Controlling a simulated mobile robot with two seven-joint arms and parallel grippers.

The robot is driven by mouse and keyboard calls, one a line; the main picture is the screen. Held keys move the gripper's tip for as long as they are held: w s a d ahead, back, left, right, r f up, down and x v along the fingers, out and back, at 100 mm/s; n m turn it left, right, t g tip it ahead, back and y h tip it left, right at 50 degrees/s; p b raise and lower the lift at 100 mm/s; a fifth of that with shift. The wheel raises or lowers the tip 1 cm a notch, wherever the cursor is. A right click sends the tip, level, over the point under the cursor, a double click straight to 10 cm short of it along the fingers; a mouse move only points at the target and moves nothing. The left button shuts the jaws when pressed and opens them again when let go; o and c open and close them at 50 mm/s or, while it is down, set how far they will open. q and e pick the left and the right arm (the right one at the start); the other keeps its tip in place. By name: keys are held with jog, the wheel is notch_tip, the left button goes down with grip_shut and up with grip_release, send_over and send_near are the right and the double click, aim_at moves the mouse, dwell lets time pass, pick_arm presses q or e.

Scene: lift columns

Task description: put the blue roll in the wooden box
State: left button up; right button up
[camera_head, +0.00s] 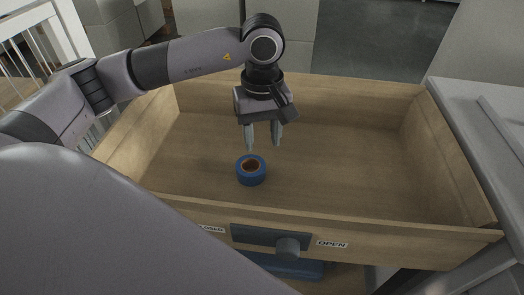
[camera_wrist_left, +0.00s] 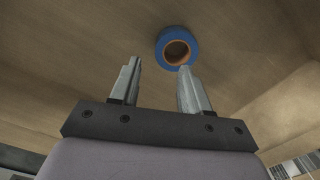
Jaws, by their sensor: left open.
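The blue roll (camera_head: 251,170) lies flat on the floor of the wooden box (camera_head: 340,160), near its front wall, with its brown core facing up. My left gripper (camera_head: 263,148) points down inside the box, above and a little behind the roll. Its fingers are apart with nothing between them. In the left wrist view the roll (camera_wrist_left: 177,46) shows beyond the fingertips (camera_wrist_left: 158,65), nearer the right finger and apart from both. My right gripper is not in view.
A grey surface (camera_head: 480,120) stands at the right. A white railing (camera_head: 35,40) is at the far left. The right part of the box is empty.

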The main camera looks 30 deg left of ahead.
pick_arm(q)
jog(key=shift+r, duration=2.05)
jog(key=shift+r, duration=0.1)
